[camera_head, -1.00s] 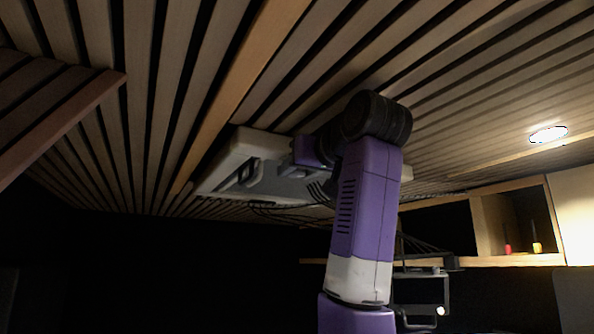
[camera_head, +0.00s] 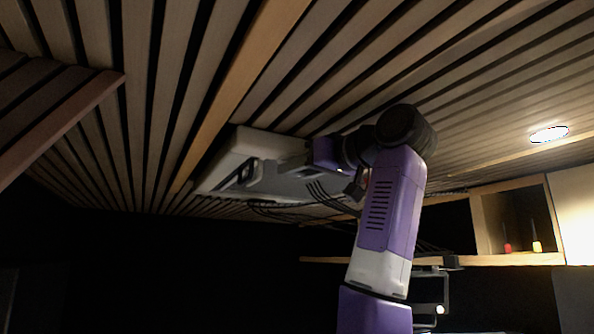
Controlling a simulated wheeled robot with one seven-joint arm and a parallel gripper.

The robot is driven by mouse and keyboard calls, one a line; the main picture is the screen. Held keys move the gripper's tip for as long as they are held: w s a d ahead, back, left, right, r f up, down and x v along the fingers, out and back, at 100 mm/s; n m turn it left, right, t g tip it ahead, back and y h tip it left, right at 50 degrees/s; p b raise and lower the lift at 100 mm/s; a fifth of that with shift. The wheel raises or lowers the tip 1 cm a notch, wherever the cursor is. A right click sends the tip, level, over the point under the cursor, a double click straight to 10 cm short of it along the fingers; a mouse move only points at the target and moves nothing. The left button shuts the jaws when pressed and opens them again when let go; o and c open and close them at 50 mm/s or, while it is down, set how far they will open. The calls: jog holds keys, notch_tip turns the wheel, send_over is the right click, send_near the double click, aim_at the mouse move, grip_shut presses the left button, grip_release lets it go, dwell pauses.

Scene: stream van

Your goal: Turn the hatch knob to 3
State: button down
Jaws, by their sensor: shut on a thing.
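The roof hatch (camera_head: 232,152), a pale frame with a grey inner panel, is set in the slatted ceiling left of my arm. My gripper (camera_head: 288,160) is small and dim at the hatch's right part, at the left end of my purple wrist. It is shut on what appears to be the hatch knob. The knob itself, its pointer and any numbers are hidden or too small to make out.
Dark cables (camera_head: 325,197) hang by the hatch, close to my arm. A wooden shelf (camera_head: 500,259) with small red and yellow items is at the right. A round ceiling lamp (camera_head: 549,134) glows at the upper right. Wooden beams cross the ceiling.

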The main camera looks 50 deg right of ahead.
jog(key=c, duration=0.9)
grip_release()
jog(key=shift+c, duration=0.2)
jog(key=s+b, duration=0.3)
jog(key=s, duration=0.5)
jog(key=shift+a, duration=0.25)
jog(key=shift+w, duration=0.1)
